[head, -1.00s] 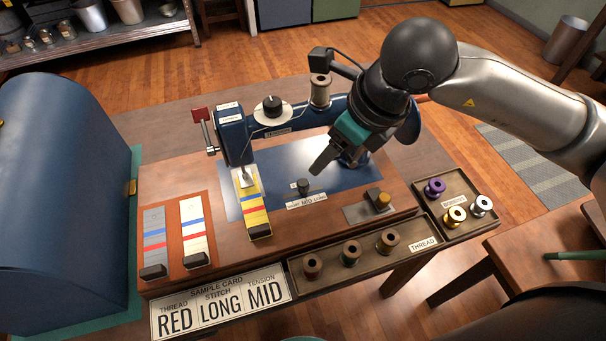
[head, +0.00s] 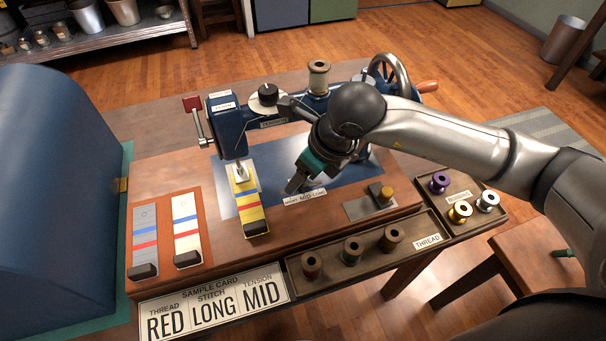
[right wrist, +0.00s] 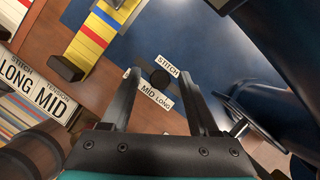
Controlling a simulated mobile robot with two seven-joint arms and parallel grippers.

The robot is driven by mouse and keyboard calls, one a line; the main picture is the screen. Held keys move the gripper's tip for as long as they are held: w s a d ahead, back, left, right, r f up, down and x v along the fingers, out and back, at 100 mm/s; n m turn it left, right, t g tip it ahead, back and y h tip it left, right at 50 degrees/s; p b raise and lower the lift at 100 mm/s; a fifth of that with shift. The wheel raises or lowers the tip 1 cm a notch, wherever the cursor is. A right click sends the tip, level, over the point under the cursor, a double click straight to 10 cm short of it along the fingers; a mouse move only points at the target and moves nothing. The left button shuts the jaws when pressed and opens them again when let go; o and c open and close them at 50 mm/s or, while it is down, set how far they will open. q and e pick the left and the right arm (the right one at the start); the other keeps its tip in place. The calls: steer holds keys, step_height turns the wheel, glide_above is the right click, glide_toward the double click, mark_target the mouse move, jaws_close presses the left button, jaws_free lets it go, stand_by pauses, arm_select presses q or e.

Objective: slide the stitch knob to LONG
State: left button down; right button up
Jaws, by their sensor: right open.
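The stitch knob is a small dark knob. In the right wrist view the knob (right wrist: 160,78) shows between the fingertips, beside the STITCH label (right wrist: 167,66) and a plate (right wrist: 153,93) with MID and LONG readable. It stands about opposite MID. Whether the fingers touch it I cannot tell. In the head view my right gripper (head: 294,187) points down at the knob's place and hides most of it, just behind the label plate (head: 305,197). My right gripper is open, one finger on each side of the knob. My left gripper is not in view.
The blue sewing machine (head: 230,127) stands behind, with a yellow striped strip (head: 247,205) under its needle. Thread tray (head: 428,242) and sample card (head: 215,308) are in front; a blue box (head: 50,200) is at left.

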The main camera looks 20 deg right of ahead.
jaws_close()
stand_by(0.6)
stand_by(0.9)
